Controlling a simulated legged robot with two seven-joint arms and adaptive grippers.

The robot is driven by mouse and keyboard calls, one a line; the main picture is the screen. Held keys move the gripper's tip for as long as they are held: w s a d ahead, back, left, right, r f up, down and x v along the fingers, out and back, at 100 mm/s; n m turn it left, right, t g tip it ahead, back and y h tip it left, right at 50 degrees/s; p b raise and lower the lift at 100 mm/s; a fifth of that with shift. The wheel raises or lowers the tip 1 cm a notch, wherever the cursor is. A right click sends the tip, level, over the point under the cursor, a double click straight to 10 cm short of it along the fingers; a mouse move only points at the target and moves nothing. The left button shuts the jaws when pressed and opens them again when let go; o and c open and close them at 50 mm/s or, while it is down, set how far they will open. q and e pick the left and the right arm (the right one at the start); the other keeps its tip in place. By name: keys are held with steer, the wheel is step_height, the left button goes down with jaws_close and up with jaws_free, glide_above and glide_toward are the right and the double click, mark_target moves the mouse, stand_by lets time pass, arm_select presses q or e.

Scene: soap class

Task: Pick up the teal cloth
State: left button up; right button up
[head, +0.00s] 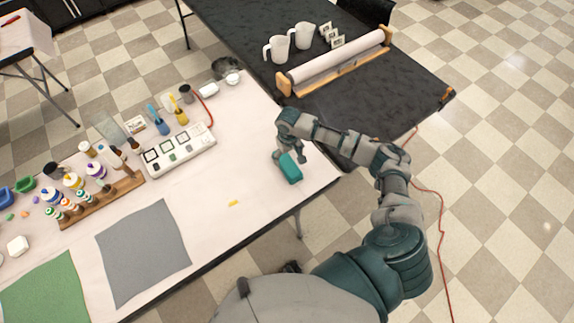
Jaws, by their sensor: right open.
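The teal cloth (291,170) looks like a small, thick, folded block. It lies on the white table near its right edge. My right gripper (290,156) is over the far end of the cloth, with its fingers open and pointing down at it. One finger is at the left of the cloth's far end and the other at its right. Whether the fingers touch the cloth I cannot tell. My left gripper is not in view.
A white panel with square frames (180,150) lies left of the gripper. A wooden rack of paint bottles (103,200), a grey mat (143,250) and a green mat (45,295) are further left. A black table (395,105) with a paper roll (335,62) stands behind.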

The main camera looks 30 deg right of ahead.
mark_target(287, 162)
steer(key=f, duration=0.5)
steer(key=shift+s+a+f+b, duration=0.1)
steer(key=shift+a+f+b, duration=0.05)
steer(key=shift+a+b, duration=0.15)
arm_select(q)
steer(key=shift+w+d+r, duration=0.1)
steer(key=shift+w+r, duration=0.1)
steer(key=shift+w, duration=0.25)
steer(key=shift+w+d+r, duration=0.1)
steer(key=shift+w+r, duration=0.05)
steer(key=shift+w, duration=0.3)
arm_select(e)
steer(key=c, duration=1.1)
